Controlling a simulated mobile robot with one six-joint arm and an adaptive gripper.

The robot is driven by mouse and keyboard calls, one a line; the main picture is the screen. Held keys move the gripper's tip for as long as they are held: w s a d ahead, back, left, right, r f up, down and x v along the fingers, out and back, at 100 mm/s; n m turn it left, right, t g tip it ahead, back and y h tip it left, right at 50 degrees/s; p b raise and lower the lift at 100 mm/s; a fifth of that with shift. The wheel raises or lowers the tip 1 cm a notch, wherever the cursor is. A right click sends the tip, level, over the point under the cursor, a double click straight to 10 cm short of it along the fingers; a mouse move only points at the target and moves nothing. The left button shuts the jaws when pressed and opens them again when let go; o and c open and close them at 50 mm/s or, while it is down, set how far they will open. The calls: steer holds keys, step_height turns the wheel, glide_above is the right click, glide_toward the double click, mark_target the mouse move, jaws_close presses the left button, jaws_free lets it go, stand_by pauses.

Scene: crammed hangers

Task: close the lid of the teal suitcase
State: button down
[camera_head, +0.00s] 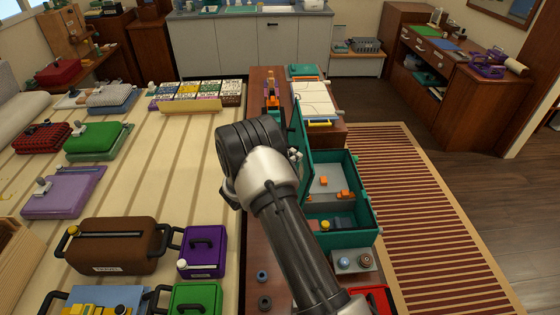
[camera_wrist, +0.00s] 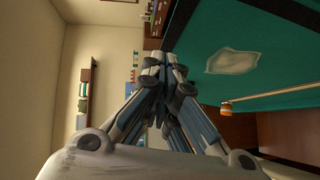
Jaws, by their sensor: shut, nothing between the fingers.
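The teal suitcase (camera_head: 350,239) lies open on the wooden bench, with orange items inside it. Its lid (camera_head: 303,134) stands raised, seen nearly edge-on, along the left side in the head view. In the wrist view the lid (camera_wrist: 285,35) fills the upper right as a teal panel with a pale patch. My gripper (camera_wrist: 168,62) is shut and empty, with the lid just to the right of its fingers; I cannot tell whether they touch. In the head view my gripper (camera_head: 295,155) is small and partly hidden behind my wrist, beside the lid.
A wide bed-like surface with several cases, including a brown one (camera_head: 112,246) and a purple one (camera_head: 202,252), spreads to the left. Books (camera_head: 315,101) lie on the bench behind the suitcase. A striped rug (camera_head: 425,220) leaves clear floor to the right.

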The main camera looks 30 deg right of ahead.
steer(key=shift+s+d+f, duration=0.1)
steer(key=shift+s+d, duration=0.25)
steer(key=shift+d, duration=0.45)
steer(key=shift+d, duration=0.1)
